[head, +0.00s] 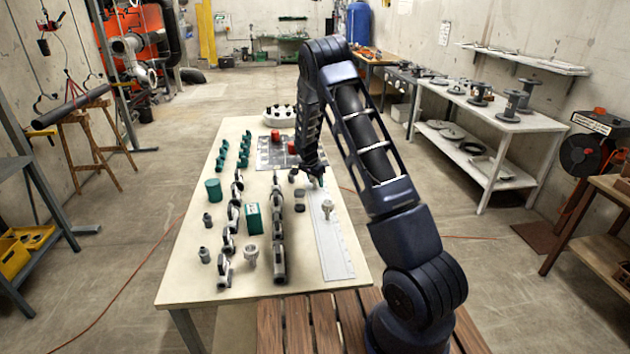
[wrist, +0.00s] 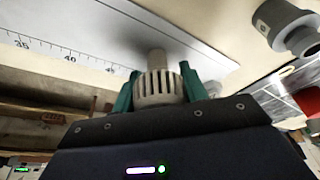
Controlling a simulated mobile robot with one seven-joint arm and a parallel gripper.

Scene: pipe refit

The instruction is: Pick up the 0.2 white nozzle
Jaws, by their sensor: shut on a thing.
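In the wrist view a slotted off-white nozzle (wrist: 158,86) with a narrow stem sits between the two green fingers of my gripper (wrist: 157,88). The gripper is shut on it. In the head view my gripper (head: 317,182) is at the right side of the table, by the far part of the white ruler strip (head: 335,255). The held nozzle cannot be made out there. Another pale nozzle (head: 327,208) stands on the strip, nearer than the gripper. A further pale nozzle (head: 251,256) stands near the table's front. No size marking is readable.
The cream table (head: 185,275) carries rows of grey fittings (head: 278,235), a green box (head: 253,218), a green cylinder (head: 213,190) and several green clips (head: 222,160). Red pieces (head: 275,135) lie at the back. A grey fitting (wrist: 285,25) is close by in the wrist view.

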